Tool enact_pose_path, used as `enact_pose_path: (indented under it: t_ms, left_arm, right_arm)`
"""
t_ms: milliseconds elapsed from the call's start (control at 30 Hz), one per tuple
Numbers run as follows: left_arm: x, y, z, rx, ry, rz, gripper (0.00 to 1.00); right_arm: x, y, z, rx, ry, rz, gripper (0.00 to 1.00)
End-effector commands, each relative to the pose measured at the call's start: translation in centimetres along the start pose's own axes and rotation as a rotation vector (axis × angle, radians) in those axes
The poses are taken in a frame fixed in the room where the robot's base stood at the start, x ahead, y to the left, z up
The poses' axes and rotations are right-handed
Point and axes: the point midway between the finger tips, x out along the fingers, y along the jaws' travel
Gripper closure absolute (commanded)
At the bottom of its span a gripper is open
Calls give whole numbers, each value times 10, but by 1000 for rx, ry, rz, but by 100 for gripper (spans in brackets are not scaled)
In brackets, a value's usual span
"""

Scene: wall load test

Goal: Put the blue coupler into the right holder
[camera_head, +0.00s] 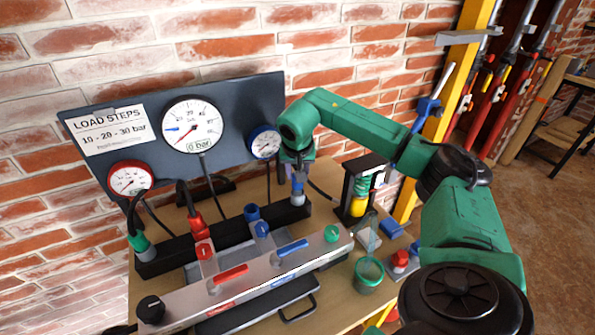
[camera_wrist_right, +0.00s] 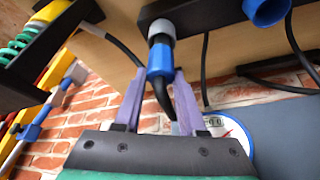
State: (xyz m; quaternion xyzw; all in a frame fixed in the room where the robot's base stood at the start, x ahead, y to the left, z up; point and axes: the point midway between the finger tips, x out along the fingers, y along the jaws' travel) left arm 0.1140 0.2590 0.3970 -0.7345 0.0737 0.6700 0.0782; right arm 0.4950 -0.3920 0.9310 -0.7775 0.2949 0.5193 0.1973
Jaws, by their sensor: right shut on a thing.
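The blue coupler (camera_head: 297,185) hangs upright at the right end of the black rail (camera_head: 225,228), with a black hose from its top. My right gripper (camera_head: 297,166) is shut on it from above; the arm partly hides the grip. In the right wrist view my purple fingers (camera_wrist_right: 160,78) flank the blue coupler (camera_wrist_right: 160,58). Its end meets a grey-white collar (camera_wrist_right: 161,28) on the rail; I cannot tell how deep it sits. A wider blue ring (camera_head: 252,212), likely a holder, stands left of it and also shows in the wrist view (camera_wrist_right: 267,9). My left gripper is out of view.
A green coupler (camera_head: 140,243) sits at the rail's left end, and a red coupler (camera_head: 197,226) stands at the silver manifold (camera_head: 245,275). The gauge panel (camera_head: 240,115) rises behind.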

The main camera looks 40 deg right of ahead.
Motion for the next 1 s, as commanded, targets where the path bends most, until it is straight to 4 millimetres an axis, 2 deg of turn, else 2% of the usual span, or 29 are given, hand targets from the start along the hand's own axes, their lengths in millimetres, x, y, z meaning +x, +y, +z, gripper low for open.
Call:
enact_pose_path:
  t_ms: [1000]
  left_arm:
    - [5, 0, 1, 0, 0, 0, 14]
  right_arm:
    - [14, 0, 6, 0, 0, 0, 100]
